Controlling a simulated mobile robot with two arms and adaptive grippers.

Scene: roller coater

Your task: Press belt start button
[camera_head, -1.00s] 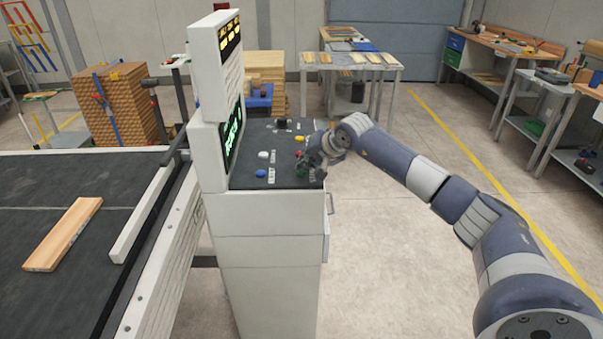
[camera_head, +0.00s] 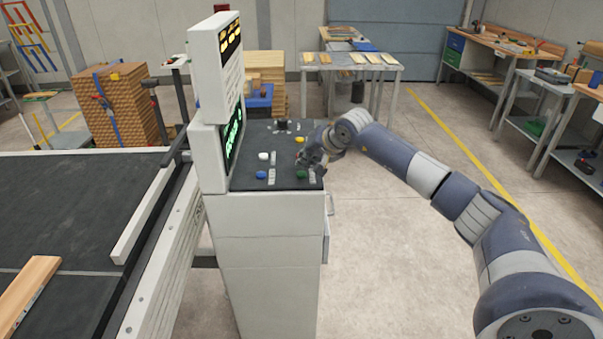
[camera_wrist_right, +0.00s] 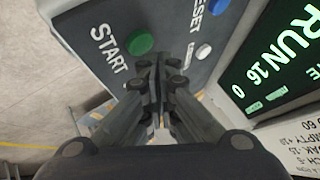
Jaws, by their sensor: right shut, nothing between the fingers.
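The green start button (camera_head: 302,174) is at the near right corner of the dark control panel (camera_head: 240,183). In the right wrist view the green button (camera_wrist_right: 140,43) sits beside the word START. My right gripper (camera_head: 301,163) is shut and empty, just above the panel and behind the green button in the head view. The display reads RUN (camera_wrist_right: 290,42). My left gripper is in neither view.
A blue button (camera_head: 261,175), a white button (camera_head: 264,156) and a yellow button (camera_head: 300,140) share the panel. The screen housing (camera_head: 208,155) stands on its left. A wooden board (camera_head: 28,288) lies on the dark belt (camera_head: 70,215) at the left. Floor right of the cabinet is clear.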

